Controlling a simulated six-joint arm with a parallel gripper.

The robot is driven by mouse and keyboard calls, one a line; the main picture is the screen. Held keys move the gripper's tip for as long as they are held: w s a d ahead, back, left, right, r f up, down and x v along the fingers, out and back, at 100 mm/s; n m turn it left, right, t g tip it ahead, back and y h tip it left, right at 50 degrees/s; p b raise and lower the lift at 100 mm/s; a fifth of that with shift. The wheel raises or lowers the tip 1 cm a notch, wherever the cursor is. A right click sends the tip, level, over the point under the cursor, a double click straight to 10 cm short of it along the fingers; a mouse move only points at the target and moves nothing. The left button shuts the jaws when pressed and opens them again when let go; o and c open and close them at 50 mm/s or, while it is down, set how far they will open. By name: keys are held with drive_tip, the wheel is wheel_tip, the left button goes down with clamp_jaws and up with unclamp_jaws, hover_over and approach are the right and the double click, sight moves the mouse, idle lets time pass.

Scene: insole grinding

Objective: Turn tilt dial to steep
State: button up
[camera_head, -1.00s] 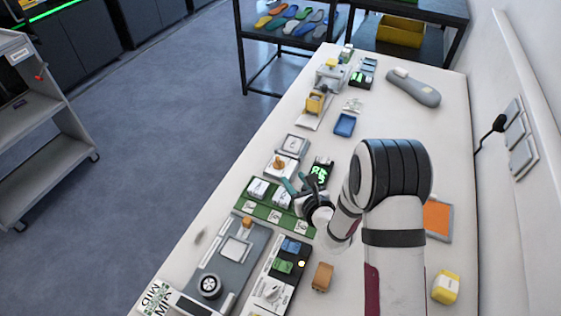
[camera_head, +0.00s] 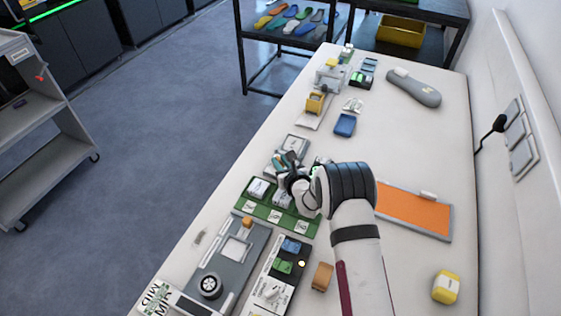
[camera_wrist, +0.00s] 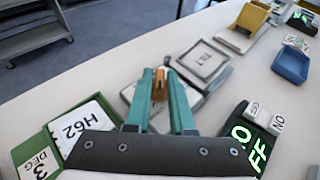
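The tilt dial is an orange-brown knob (camera_wrist: 160,84) on a pale block, seen in the wrist view.
A green tray with white cards (camera_head: 247,211) lies close in front. A blue tray (camera_head: 345,124) and a yellow-orange holder (camera_head: 315,102) stand farther back. An orange mat (camera_head: 413,212) lies right of my arm.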

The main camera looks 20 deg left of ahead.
clamp_jaws()
drive_tip(key=shift+a+m+t, duration=0.15)
drive_tip(key=shift+m+t, duration=0.15)
drive_tip(key=shift+m+h, duration=0.3)
drive_tip(key=shift+h, duration=0.2)
drive_tip(key=shift+o, duration=2.3)
unclamp_jaws()
drive_tip(key=shift+s, duration=0.1)
